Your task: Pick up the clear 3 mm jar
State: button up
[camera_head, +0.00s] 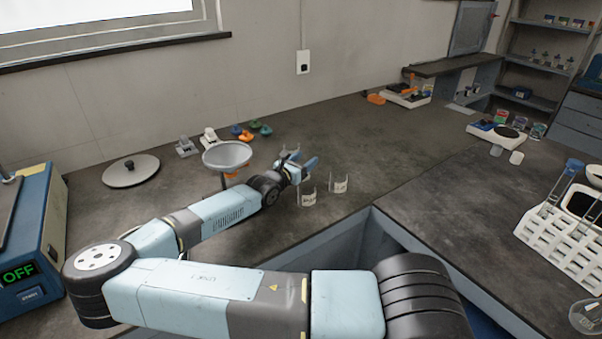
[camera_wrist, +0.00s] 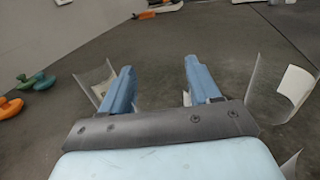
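Clear jars with pale labels stand on the dark bench around my gripper (camera_head: 306,168). In the head view one jar (camera_head: 307,199) is just in front of the gripper, another jar (camera_head: 339,186) is to its right, and a third, partly hidden, is behind it. The labels are too small to read, so I cannot tell which is the 3 mm jar. In the wrist view the blue fingers (camera_wrist: 158,70) are apart with only bare bench between them. One jar (camera_wrist: 92,80) is beside the left finger, partly covered by it; another jar (camera_wrist: 278,92) is to the right, apart from the fingers.
A grey sieve pan (camera_head: 227,155) is left of the gripper, with coloured pieces (camera_head: 252,131) behind it. A round lid (camera_head: 131,170) lies farther left. A white tube rack (camera_head: 568,238) is at the right. A gap between benches lies in front. Bench behind the gripper is clear.

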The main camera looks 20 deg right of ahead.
jog(key=c, duration=0.6)
jog(key=shift+o, duration=0.2)
jog(key=shift+r, duration=0.1)
